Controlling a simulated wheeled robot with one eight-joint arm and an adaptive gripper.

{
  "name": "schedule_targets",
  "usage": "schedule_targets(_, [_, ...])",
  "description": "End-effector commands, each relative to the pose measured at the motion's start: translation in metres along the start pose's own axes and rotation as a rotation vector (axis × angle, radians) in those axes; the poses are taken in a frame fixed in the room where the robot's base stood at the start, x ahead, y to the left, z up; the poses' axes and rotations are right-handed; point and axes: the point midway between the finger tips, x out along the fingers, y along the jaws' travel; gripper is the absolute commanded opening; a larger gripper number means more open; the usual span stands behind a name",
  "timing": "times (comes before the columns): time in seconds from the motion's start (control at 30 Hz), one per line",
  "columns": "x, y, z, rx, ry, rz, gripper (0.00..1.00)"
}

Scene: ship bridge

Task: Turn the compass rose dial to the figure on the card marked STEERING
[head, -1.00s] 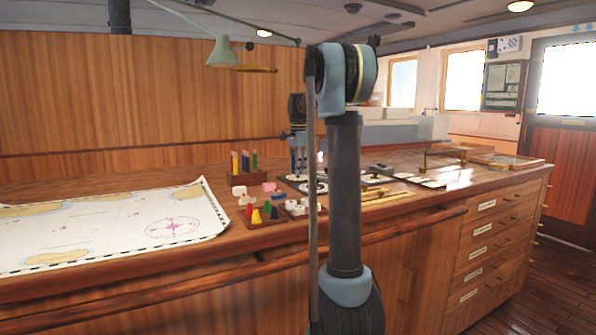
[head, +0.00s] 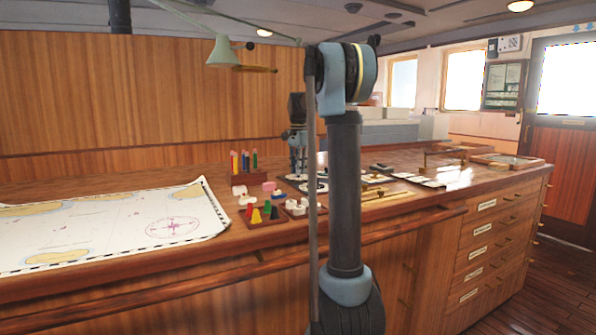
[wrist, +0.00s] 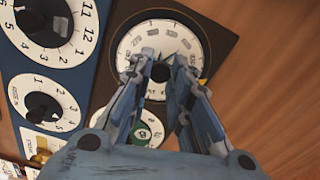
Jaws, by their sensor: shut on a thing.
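The compass rose dial (wrist: 132,42) is a round white face with figures around its rim, set on a dark plate at the top middle of the wrist view. My gripper (wrist: 160,72) points down at it, with its two fingertips closed on the dark central knob (wrist: 160,73). The fingers cover the lower part of the face, and its figures are too blurred to read surely. In the head view my gripper (head: 298,165) stands over the dark dial panels on the counter. I cannot make out a card marked STEERING; small white cards (head: 428,182) lie right of the arm.
Two other white dials with black knobs, a larger one (wrist: 88,22) and a smaller one (wrist: 68,99), sit left on a blue plate. A chart (head: 120,222), a tray of coloured pieces (head: 262,222) and a pencil holder (head: 240,179) are left of my gripper.

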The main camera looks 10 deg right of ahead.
Motion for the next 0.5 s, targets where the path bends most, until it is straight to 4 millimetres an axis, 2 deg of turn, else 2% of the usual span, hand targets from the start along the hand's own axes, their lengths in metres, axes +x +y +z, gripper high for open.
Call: schedule_targets(0.5, [-0.0013,-0.0034,-0.002,-0.459,0.005,-0.006,0.0])
